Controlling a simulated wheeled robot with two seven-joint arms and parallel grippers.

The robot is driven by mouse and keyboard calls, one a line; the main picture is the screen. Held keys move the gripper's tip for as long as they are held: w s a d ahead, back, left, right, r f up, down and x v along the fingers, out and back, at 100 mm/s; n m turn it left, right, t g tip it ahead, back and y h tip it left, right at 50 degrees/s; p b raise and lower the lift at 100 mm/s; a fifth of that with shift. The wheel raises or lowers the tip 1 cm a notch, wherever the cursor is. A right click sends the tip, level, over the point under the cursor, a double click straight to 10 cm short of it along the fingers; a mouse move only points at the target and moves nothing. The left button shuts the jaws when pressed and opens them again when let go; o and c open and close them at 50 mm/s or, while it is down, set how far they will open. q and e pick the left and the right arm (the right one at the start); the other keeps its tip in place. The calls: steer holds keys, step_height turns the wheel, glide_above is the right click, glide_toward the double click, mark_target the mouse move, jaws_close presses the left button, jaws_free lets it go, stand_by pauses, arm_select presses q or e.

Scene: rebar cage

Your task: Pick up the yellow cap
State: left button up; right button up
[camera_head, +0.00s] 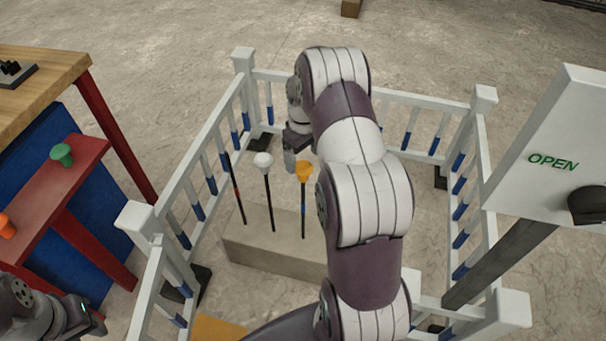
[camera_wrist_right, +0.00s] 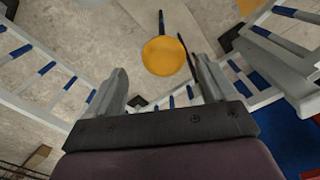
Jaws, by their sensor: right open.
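The yellow cap (camera_head: 304,170) sits on top of an upright dark rod (camera_head: 303,213) standing in a concrete block. In the right wrist view the yellow cap (camera_wrist_right: 167,56) is round and lies ahead, between the lines of the two fingers. My right gripper (camera_head: 290,158) is open and empty, close to the cap's left in the head view; its fingers also show in the wrist view (camera_wrist_right: 158,66). I cannot tell the exact gap to the cap. My left gripper (camera_head: 84,316) is at the lower left, partly cut off, its jaw state unclear.
A white-capped rod (camera_head: 263,160) and a bare rod (camera_head: 236,190) stand left of the yellow one in the block (camera_head: 260,258). White railings (camera_head: 180,190) surround them. A red shelf (camera_head: 85,165) holds a green cap (camera_head: 62,155) and an orange cap (camera_head: 6,228). An OPEN sign (camera_head: 555,130) stands right.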

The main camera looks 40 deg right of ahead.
mark_target(303, 165)
steer(key=f, duration=0.1)
steer(key=f+b, duration=0.1)
steer(key=f, duration=0.1)
steer(key=s+f, duration=0.1)
steer(key=shift+a+f+b, duration=0.3)
steer(key=shift+b, duration=0.05)
steer(key=shift+w+f, duration=0.15)
steer(key=shift+f, duration=0.2)
steer(key=shift+d, duration=0.1)
steer(key=shift+r, duration=0.1)
steer(key=c, duration=1.1)
